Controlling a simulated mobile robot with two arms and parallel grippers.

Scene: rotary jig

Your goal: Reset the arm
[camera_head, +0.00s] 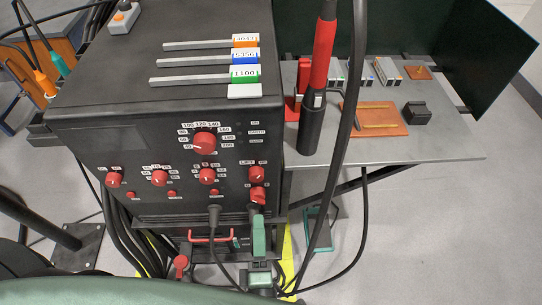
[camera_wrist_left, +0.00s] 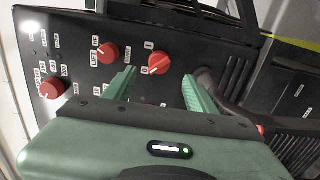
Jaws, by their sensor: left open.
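My left gripper (camera_head: 259,236) is low in front of the black control box (camera_head: 85,125), near its lower right corner. In the left wrist view its two green fingers (camera_wrist_left: 159,76) are spread apart with nothing between them. They point at the panel, just short of a red knob (camera_wrist_left: 159,64) as seen there; I cannot tell whether they touch the panel. A red knob (camera_head: 258,195) shows just above the gripper in the head view. My right gripper is in neither view.
A grey table (camera_head: 440,150) to the right holds an orange tray (camera_head: 375,118) and small blocks. A black and red upright tool (camera_head: 312,120) stands beside the box. Black cables hang in front of the table and below the box. Grey floor is open at the lower right.

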